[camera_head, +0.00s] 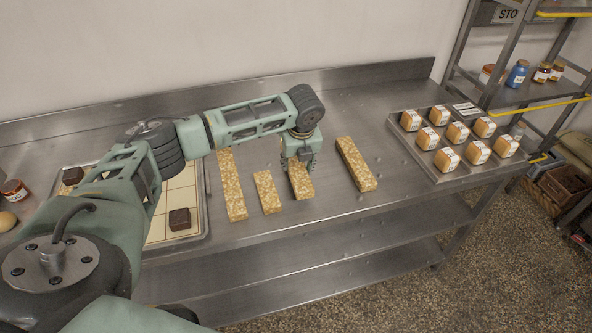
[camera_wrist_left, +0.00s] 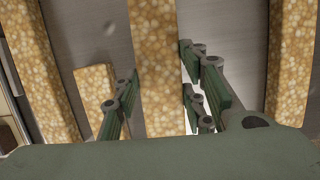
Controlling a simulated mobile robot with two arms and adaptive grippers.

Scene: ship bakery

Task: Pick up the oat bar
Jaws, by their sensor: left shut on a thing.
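Several oat bars lie on the steel counter. My left gripper (camera_head: 301,162) reaches down over one oat bar (camera_head: 302,185), third from the left in the head view. In the left wrist view that bar (camera_wrist_left: 157,55) runs between the two fingers of the gripper (camera_wrist_left: 161,108), which is shut on it. The bar looks to be at counter level; I cannot tell if it is raised. A long bar (camera_head: 231,187) and a short bar (camera_head: 267,192) lie to its left. Another long bar (camera_head: 356,164) lies to its right. My right gripper is not in view.
The steel counter (camera_head: 330,115) has free room behind and right of the bars. A tray (camera_head: 404,143) of wrapped buns stands at the right. A tray (camera_head: 205,222) with dark brown blocks lies at the left, partly behind my arm. A shelf with jars (camera_head: 517,73) stands beyond.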

